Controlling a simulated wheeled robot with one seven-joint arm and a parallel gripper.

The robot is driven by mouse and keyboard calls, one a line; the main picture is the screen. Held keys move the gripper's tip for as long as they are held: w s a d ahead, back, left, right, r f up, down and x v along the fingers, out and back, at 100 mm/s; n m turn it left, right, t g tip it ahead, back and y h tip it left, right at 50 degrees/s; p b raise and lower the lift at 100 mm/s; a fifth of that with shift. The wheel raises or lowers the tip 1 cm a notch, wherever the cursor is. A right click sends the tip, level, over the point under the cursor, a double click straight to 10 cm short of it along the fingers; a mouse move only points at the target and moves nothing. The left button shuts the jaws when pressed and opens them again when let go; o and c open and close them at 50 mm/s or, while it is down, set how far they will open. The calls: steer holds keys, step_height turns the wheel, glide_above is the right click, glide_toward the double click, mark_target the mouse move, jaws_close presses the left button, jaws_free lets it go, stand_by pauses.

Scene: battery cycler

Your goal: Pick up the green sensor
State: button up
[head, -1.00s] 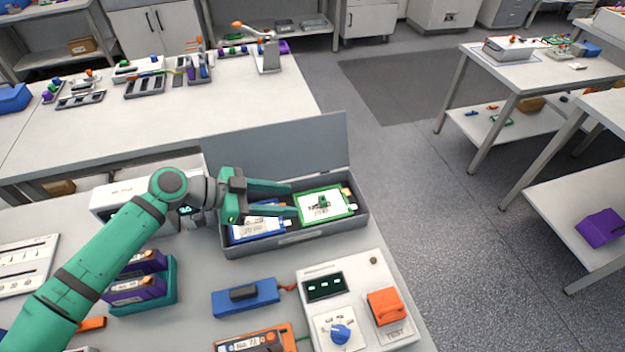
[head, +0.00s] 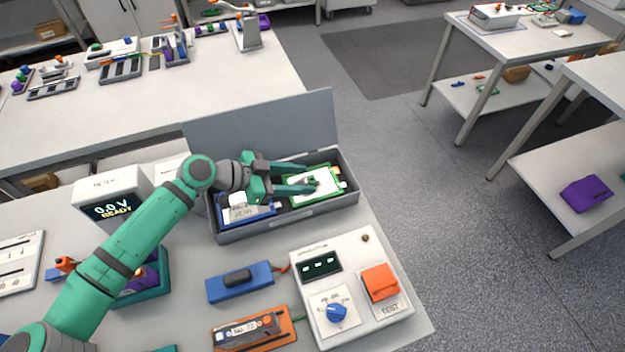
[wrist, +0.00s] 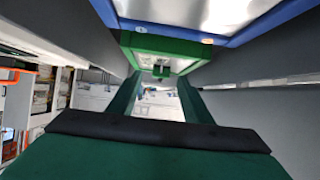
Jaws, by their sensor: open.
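The green sensor (head: 325,194) is a flat, green-framed piece with a white face and a small green and dark raised part on it. It lies in the right half of the grey box (head: 290,222); it also shows in the wrist view (wrist: 185,66). My gripper (head: 311,179) is open, its two green fingers reaching over the box from the left. In the head view the fingertips are at the raised part, one on each side. In the wrist view the raised part appears between the fingers (wrist: 158,88). I cannot tell whether they touch it.
A blue-framed piece (head: 262,212) lies in the box's left half, partly under my gripper. The grey lid (head: 265,125) stands open behind. A blue block (head: 255,290), an orange meter (head: 255,332) and a test panel (head: 375,330) stand in front. A display box (head: 110,205) stands left.

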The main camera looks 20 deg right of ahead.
steer(key=shift+x, duration=1.2)
steer(key=shift+w+r, duration=0.15)
steer(key=c, duration=1)
steer(key=shift+a, duration=0.3)
jaws_close()
steer(key=shift+d+r, duration=0.2)
steer(key=shift+r, duration=0.55)
steer(key=s+a+r, duration=0.2)
steer(key=s+r, duration=0.9)
steer(key=s, duration=0.3)
steer(key=shift+r, duration=0.3)
steer(key=shift+s, duration=0.1)
